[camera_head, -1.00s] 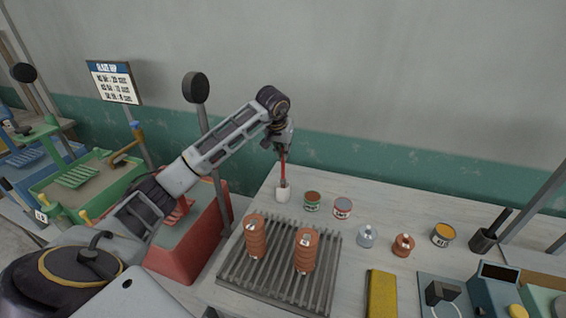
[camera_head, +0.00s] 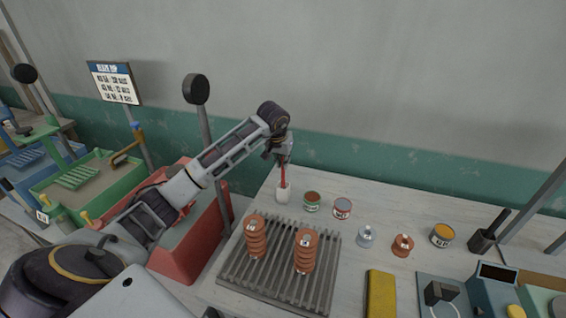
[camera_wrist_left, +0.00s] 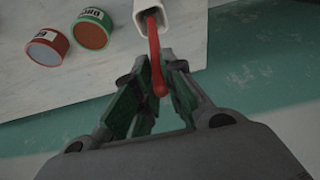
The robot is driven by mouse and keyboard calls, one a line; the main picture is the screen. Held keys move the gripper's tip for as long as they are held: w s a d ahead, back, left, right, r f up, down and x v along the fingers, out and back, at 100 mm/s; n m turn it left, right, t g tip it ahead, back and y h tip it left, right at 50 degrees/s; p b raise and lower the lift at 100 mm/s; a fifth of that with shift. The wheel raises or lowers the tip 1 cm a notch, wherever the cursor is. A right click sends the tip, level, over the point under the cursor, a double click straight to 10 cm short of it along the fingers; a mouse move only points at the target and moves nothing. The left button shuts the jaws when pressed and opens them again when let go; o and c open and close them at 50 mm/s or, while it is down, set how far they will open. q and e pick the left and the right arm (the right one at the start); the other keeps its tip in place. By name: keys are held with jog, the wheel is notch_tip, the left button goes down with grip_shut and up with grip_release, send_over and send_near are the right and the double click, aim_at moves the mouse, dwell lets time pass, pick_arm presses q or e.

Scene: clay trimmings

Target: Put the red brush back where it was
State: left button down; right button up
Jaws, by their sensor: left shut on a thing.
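The red brush (camera_head: 283,175) stands nearly upright, its lower end inside the white cup (camera_head: 283,194) at the back left of the table. My left gripper (camera_head: 282,157) is above the cup and shut on the upper part of the brush's red handle. In the left wrist view the brush (camera_wrist_left: 154,50) runs between the fingers (camera_wrist_left: 160,72) into the cup's mouth (camera_wrist_left: 147,8). The brush's lower end is hidden in the cup, so I cannot tell whether it touches the bottom. My right gripper is not in view.
A green-labelled can (camera_head: 312,201) and a red-labelled can (camera_head: 342,208) stand just right of the cup. Two ribbed orange stacks (camera_head: 256,238) stand on a slatted grey rack (camera_head: 235,268) in front. A grey bottle (camera_head: 366,237) and an orange bottle (camera_head: 402,246) are farther right.

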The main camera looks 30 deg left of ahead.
pick_arm(q)
jog(key=shift+f, duration=0.8)
jog(key=c, duration=1.5)
grip_release()
jog(key=shift+r, duration=0.35)
jog(key=b+v, duration=0.1)
jog(key=v, duration=1)
jog(key=shift+s+r+b, duration=0.25)
jog(key=shift+r+b, duration=0.05)
